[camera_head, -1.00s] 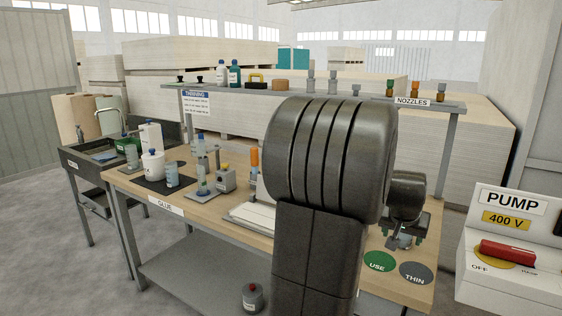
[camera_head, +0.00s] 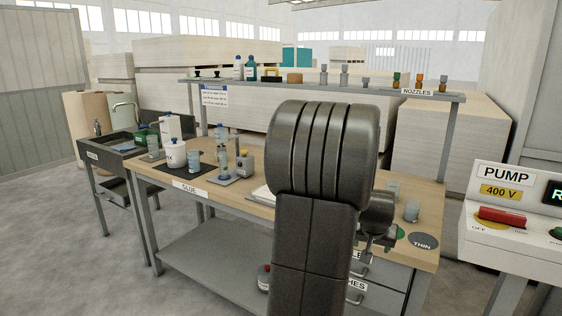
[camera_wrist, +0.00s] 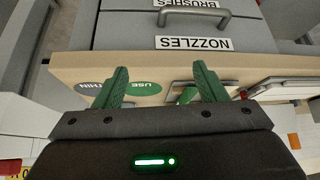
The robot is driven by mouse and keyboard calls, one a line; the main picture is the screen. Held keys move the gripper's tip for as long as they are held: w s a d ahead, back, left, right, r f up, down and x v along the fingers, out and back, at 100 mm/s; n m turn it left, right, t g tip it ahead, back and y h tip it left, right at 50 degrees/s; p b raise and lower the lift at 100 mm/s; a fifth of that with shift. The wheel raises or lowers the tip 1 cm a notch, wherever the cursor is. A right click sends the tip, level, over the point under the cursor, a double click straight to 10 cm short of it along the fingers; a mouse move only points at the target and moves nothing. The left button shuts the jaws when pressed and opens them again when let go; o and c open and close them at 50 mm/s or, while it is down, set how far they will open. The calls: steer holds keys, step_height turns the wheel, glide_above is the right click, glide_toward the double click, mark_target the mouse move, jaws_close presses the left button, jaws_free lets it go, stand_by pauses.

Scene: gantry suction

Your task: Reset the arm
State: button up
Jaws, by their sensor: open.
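My gripper (camera_wrist: 161,68) is open in the wrist view, with its two green fingers apart and nothing between them. The wooden bench edge and the NOZZLES drawer (camera_wrist: 130,36) show beyond the fingers, upside down. In the head view my gripper (camera_head: 378,240) is low at the bench's front right, partly hidden behind my dark arm. The green USE disc (camera_head: 398,232) is beside it, partly covered. The USE disc (camera_wrist: 146,88) also shows in the wrist view between the fingers.
A clear cup (camera_head: 411,211) stands near the grey THIN disc (camera_head: 424,240). Bottles and a white pot (camera_head: 176,154) stand at the bench's left. A nozzle shelf (camera_head: 330,88) runs behind. The pump box (camera_head: 485,228) is at right. My arm hides the bench's middle.

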steer(key=w+a+f+n+y+b, duration=0.1)
steer(key=a+f+b, duration=0.1)
steer(key=a+f, duration=0.5)
steer(key=shift+a+f+n, duration=0.35)
steer(key=shift+f+n, duration=0.05)
steer(key=shift+f, duration=0.05)
